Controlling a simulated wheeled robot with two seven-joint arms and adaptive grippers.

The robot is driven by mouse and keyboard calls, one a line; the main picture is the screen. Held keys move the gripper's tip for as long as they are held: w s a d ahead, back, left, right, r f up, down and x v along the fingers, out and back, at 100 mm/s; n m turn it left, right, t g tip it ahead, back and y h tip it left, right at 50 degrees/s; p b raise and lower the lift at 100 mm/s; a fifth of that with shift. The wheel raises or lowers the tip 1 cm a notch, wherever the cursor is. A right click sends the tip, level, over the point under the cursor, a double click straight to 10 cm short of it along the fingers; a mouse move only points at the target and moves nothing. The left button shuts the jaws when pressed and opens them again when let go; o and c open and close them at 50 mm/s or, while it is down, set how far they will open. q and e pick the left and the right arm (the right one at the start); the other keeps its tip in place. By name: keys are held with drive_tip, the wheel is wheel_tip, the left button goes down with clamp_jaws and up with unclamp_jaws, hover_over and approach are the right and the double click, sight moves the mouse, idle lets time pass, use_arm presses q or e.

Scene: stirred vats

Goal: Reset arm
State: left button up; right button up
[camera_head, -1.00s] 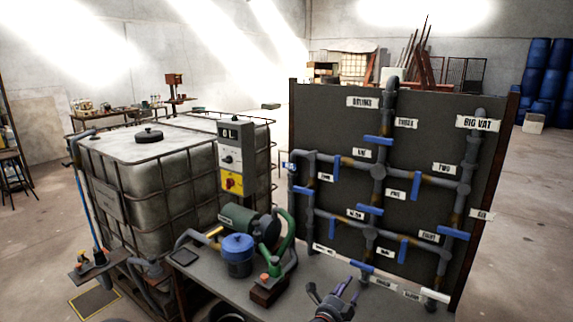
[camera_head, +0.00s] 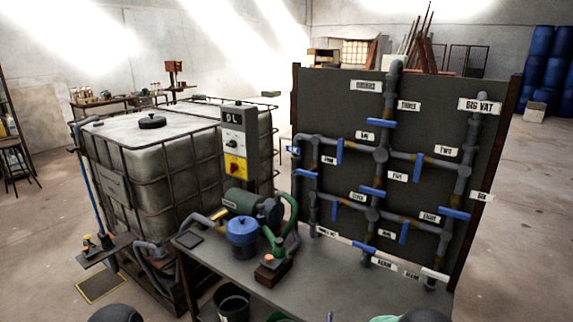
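Neither of my grippers shows in the head view. Dark rounded shapes at the bottom edge look like parts of my own arms, cut off by the frame. The pipe board (camera_head: 340,100) stands upright at the right, with grey pipes, several blue valve handles and white labels. One label reads BIG VAT (camera_head: 480,106). A workbench (camera_head: 335,275) stands in front of it, holding a green pump (camera_head: 262,207) and a blue-lidded canister (camera_head: 242,232).
A large white caged vat (camera_head: 150,165) stands at the left, with a grey and yellow switch box (camera_head: 236,145) on its cage. A dark bucket (camera_head: 231,302) is at the bench's front. Blue barrels (camera_head: 545,75) stand far right. Open floor lies right of the board.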

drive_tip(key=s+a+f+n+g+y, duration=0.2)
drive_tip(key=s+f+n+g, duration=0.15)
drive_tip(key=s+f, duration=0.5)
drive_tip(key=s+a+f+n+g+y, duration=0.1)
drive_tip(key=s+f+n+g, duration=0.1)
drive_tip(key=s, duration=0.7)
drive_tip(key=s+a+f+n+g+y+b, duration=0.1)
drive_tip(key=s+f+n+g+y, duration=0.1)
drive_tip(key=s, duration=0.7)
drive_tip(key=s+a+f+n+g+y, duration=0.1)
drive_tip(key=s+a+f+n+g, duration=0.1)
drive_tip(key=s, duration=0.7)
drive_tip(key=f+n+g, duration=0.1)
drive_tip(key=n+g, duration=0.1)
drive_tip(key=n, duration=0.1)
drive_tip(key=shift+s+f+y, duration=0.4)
